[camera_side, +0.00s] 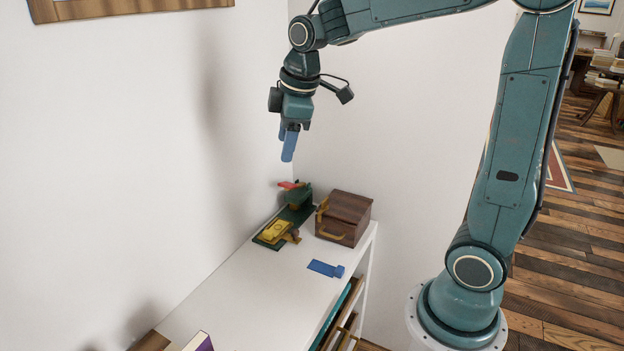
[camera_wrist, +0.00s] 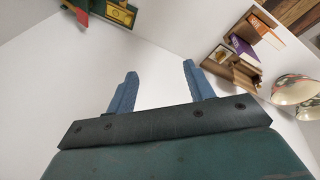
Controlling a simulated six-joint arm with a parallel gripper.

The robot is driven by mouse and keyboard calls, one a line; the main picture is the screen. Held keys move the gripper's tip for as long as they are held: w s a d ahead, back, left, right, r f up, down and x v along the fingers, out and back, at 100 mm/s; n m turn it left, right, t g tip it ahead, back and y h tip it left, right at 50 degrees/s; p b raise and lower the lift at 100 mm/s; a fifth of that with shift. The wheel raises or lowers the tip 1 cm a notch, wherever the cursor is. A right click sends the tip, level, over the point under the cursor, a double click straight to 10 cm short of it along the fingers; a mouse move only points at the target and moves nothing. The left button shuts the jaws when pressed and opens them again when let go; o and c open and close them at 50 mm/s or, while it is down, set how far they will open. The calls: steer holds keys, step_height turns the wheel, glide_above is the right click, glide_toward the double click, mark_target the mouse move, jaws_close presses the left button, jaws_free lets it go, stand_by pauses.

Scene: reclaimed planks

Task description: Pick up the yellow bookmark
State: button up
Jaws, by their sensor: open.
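I cannot make out a separate, clear yellow bookmark in either view. In the side view a yellow piece (camera_side: 276,231) lies on or against a dark green object (camera_side: 297,205) with a red part, at the far end of the white shelf top (camera_side: 240,300). I cannot tell whether this yellow piece is the bookmark. A flat blue piece (camera_side: 325,268) lies near the shelf's right edge. My gripper (camera_side: 289,150) is open and empty, pointing down well above the shelf. Its two blue fingers stand apart in the wrist view (camera_wrist: 160,68).
A brown wooden box (camera_side: 343,218) with a yellow handle stands right of the green object. A white wall rises behind the shelf. Books, one purple (camera_wrist: 243,50), and rounded bowl-like things (camera_wrist: 294,89) show in the wrist view. The shelf's middle is clear.

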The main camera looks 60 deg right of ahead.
steer(key=w+d+f+n+g, duration=0.2)
steer(key=w+d+f+n, duration=0.4)
steer(key=w+f, duration=0.5)
steer(key=w+d+f+n, duration=0.1)
steer(key=w+d+f, duration=0.1)
steer(key=f, duration=0.3)
steer(key=w+d+f+n, duration=0.2)
steer(key=d+f, duration=0.2)
steer(key=f, duration=0.1)
steer(key=w+d+f+n+g, duration=0.1)
steer(key=w+d+f, duration=0.1)
steer(key=d+f, duration=0.1)
steer(key=shift+w+f+y, duration=0.3)
steer(key=shift+w+f, duration=0.05)
steer(key=shift+f, duration=0.55)
steer(key=shift+a+f, duration=0.1)
glide_above(268, 231)
steer(key=shift+f, duration=4.2)
steer(key=shift+f, duration=2.6)
steer(key=shift+a, duration=0.1)
